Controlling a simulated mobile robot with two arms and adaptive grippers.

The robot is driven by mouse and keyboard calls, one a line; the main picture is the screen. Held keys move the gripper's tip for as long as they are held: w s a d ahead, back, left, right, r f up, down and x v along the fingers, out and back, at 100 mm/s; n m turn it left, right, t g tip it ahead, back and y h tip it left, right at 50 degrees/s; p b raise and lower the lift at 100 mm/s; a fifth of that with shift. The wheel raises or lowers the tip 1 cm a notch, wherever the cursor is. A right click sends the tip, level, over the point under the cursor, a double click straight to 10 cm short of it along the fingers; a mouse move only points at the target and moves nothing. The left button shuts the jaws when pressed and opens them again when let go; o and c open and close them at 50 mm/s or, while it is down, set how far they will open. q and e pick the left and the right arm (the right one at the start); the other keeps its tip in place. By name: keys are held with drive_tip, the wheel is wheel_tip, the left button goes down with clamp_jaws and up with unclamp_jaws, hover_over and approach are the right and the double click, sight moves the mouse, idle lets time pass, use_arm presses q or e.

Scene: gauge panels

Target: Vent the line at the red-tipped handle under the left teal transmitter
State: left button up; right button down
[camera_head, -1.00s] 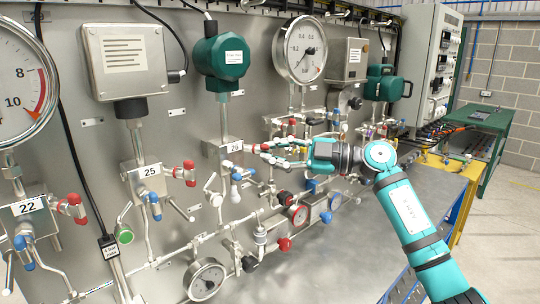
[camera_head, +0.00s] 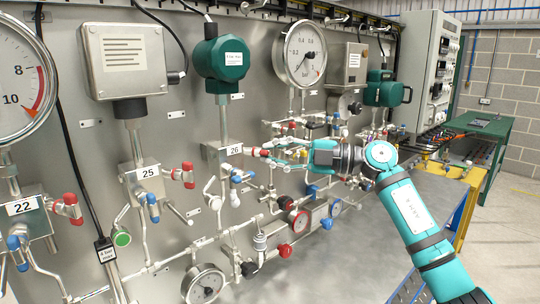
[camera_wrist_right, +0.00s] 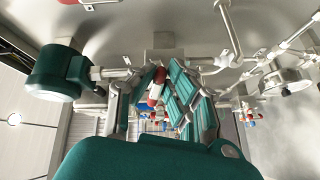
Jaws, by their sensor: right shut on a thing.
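The left teal transmitter (camera_head: 222,58) is mounted on the grey panel above the valve block labelled 26 (camera_head: 222,152). A red-tipped handle (camera_head: 256,152) sticks out from the right side of that block. My right gripper (camera_head: 280,153) reaches in from the right and is shut on this handle. In the wrist view the red and white handle (camera_wrist_right: 157,86) lies between the teal fingers, and the transmitter (camera_wrist_right: 55,78) is at the left. The fingers partly hide the handle. My left gripper is out of view.
Block 25 (camera_head: 148,176) has its own red-tipped and blue-tipped handles to the left. A round pressure gauge (camera_head: 300,50) is above right of my gripper. Pipes, small gauges and valves crowd the panel below. A grey bench top (camera_head: 330,265) is bare.

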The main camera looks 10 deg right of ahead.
drive_tip(key=n, duration=0.1)
drive_tip(key=n+b, duration=0.1)
drive_tip(key=n, duration=0.1)
drive_tip(key=shift+r, duration=0.3)
drive_tip(key=c, duration=1.4)
unclamp_jaws()
drive_tip(key=shift+o, duration=0.2)
drive_tip(key=shift+d, duration=0.1)
drive_tip(key=v, duration=0.8)
